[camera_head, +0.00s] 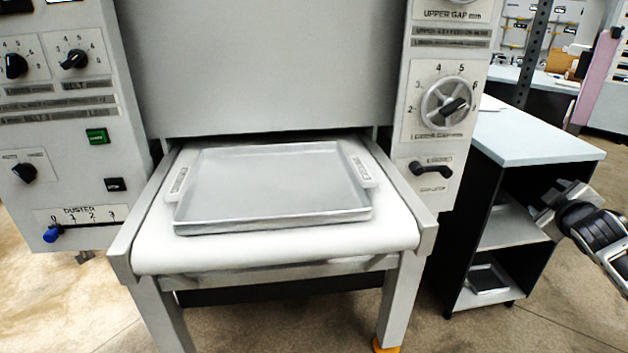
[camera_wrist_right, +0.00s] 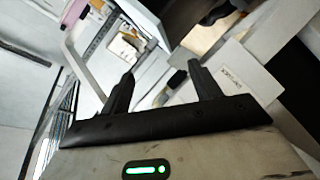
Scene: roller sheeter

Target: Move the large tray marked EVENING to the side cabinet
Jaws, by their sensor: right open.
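A large grey metal tray (camera_head: 272,182) lies flat on the white belt of the sheeter in the head view. It looks empty and has a pale labelled handle at each side; the lettering is too small to read. The side cabinet (camera_head: 535,140) stands to the right of the machine, with a pale top and open shelves. My right gripper (camera_head: 548,212) is in front of the cabinet's open side, well to the right of the tray. In the right wrist view its two black fingers (camera_wrist_right: 161,76) are apart with nothing held between them. My left gripper is not in view.
The cabinet top is mostly clear, with a small pale sheet at its back left. A dark item (camera_head: 487,279) lies on its lower shelf. Control panels (camera_head: 445,110) flank the belt on both sides. A pink post (camera_head: 596,80) stands behind the cabinet.

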